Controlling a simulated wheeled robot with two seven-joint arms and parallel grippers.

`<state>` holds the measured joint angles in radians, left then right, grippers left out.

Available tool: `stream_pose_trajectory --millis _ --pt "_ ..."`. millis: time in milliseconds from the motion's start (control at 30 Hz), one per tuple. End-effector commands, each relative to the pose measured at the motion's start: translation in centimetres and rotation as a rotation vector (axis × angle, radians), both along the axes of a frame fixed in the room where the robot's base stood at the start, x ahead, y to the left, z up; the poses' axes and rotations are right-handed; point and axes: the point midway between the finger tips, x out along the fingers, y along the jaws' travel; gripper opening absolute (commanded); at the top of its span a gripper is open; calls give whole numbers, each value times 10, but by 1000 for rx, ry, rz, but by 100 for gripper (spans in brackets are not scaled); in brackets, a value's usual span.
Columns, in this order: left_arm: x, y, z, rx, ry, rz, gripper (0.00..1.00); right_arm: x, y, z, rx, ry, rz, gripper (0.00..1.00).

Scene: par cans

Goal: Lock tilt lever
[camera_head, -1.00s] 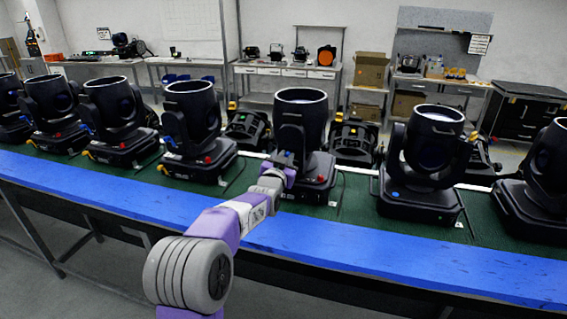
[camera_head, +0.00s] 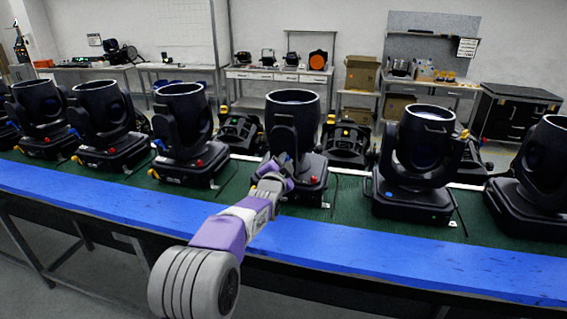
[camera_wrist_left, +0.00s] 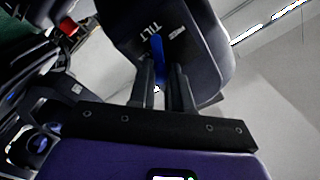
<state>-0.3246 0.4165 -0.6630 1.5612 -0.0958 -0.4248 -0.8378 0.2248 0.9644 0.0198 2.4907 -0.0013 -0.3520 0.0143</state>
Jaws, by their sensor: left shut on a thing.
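A black moving-head light (camera_head: 293,108) stands on the green bench top in front of me, its round lens opening facing up. My left gripper (camera_head: 283,165) is at the near side of this light, beside its yoke arm. In the left wrist view, the blue tilt lever (camera_wrist_left: 158,47) lies on the black yoke beside the white word TILT. The two fingers of my left gripper (camera_wrist_left: 166,82) are on either side of the lever's near end and shut on it. The fingers partly hide that end. My right gripper is not in view.
Several similar lights stand in a row, with one close on the left (camera_head: 185,130) and one on the right (camera_head: 420,150). The blue front edge (camera_head: 330,243) of the bench runs below my left arm. A red knob (camera_wrist_left: 68,28) shows on the light's base.

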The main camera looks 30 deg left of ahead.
Motion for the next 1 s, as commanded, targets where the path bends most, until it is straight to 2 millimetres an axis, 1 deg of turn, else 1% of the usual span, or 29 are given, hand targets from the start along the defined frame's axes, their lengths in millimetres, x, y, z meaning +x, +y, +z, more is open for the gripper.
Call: stream_pose_trajectory --millis 433,467,600,633,867,1000 --pt "0 0 -1 13 6 -1 0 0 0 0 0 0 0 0" --pt "0 0 -1 13 6 -1 20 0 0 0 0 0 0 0" --pt "0 0 -1 12 5 -1 41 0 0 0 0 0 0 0" --pt "0 0 -1 12 5 -1 44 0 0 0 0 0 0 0" --pt "0 0 -1 11 4 -1 44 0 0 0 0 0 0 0" --pt "-4 -1 0 12 3 0 44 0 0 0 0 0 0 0"
